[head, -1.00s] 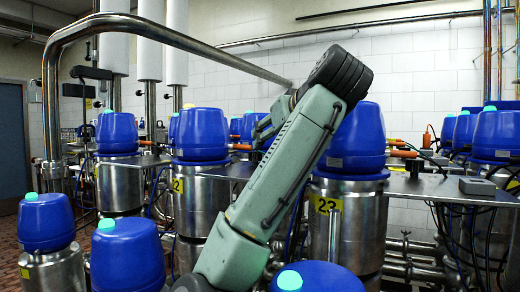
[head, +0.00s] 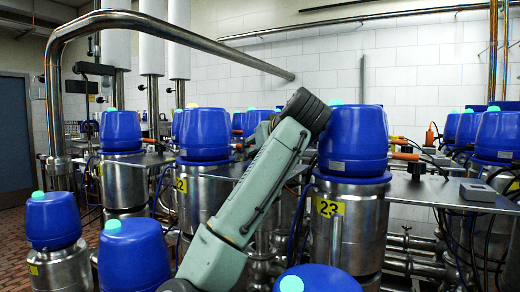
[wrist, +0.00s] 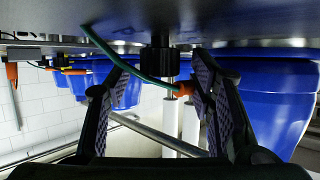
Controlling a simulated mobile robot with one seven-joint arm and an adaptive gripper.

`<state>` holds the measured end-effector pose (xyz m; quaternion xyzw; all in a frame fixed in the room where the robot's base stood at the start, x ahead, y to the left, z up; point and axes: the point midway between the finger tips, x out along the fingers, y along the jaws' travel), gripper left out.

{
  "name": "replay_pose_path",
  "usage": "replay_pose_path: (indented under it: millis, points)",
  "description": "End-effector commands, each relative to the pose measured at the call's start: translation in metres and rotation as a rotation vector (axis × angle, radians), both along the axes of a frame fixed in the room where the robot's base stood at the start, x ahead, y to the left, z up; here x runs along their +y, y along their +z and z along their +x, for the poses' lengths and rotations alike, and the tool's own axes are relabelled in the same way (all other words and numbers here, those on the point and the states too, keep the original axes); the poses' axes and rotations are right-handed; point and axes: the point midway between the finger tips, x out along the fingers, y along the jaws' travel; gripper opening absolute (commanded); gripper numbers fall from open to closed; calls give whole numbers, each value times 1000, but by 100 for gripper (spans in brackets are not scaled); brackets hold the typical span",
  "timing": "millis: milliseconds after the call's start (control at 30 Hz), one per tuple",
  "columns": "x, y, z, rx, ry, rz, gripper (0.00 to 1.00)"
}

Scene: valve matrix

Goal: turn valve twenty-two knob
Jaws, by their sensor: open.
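In the wrist view my gripper (wrist: 162,68) is open, with one textured finger on each side of the picture's middle. A black knob (wrist: 160,60) appears between the fingertips, against a metal plate (wrist: 225,46) along the top edge. I cannot tell whether the fingertips reach around it or stop short, and no contact shows. A green cable (wrist: 135,70) crosses in front of the knob to an orange connector (wrist: 185,88) by the right finger. In the head view my arm hides the gripper and knob. The valve with a partly readable yellow label (head: 181,185) stands left of my arm.
Valve 23, with a blue dome (head: 352,140) and yellow label (head: 330,207), stands close right of my arm. Another blue dome (head: 318,280) is at the front. A grey box (head: 477,191) sits on the right plate. A blue dome (wrist: 275,95) fills the wrist view's right side.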

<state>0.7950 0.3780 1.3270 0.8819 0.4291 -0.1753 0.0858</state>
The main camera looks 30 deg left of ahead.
Motion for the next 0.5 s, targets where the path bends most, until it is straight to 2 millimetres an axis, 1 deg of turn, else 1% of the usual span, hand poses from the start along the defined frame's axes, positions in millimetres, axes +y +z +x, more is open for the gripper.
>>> replay_pose_path:
  millis: [100,500]
  points:
    - [0,0,0,0,0,0,49]
    - [0,0,0,0,0,0,22]
